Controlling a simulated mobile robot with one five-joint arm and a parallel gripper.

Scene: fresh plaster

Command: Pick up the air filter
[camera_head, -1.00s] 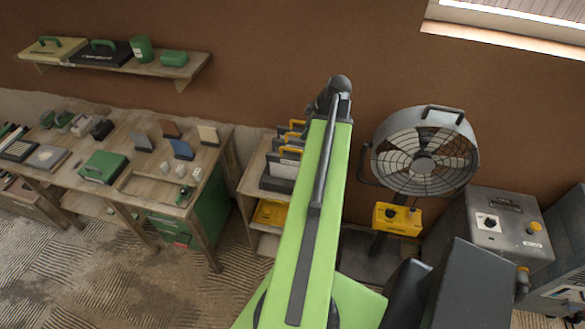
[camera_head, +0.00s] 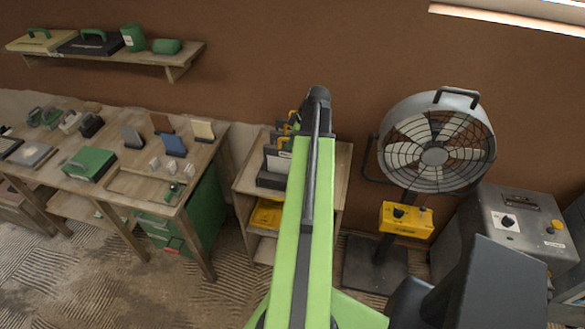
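Several upright panels with dark frames and yellow handles (camera_head: 275,165) stand in a rack on a small wooden stand, partly hidden behind my green arm. One of them may be the air filter, but I cannot tell for certain. My arm rises through the middle of the picture, and its dark upper joint is in front of the stand's right part. My gripper does not show; it is hidden beyond the arm.
A wooden workbench (camera_head: 140,196) with blocks and a green case (camera_head: 89,164) is at left, below a wall shelf (camera_head: 150,57). A fan (camera_head: 434,156) with a yellow control box (camera_head: 407,219) and a grey machine (camera_head: 512,225) stand at right. Patterned floor lies clear in front.

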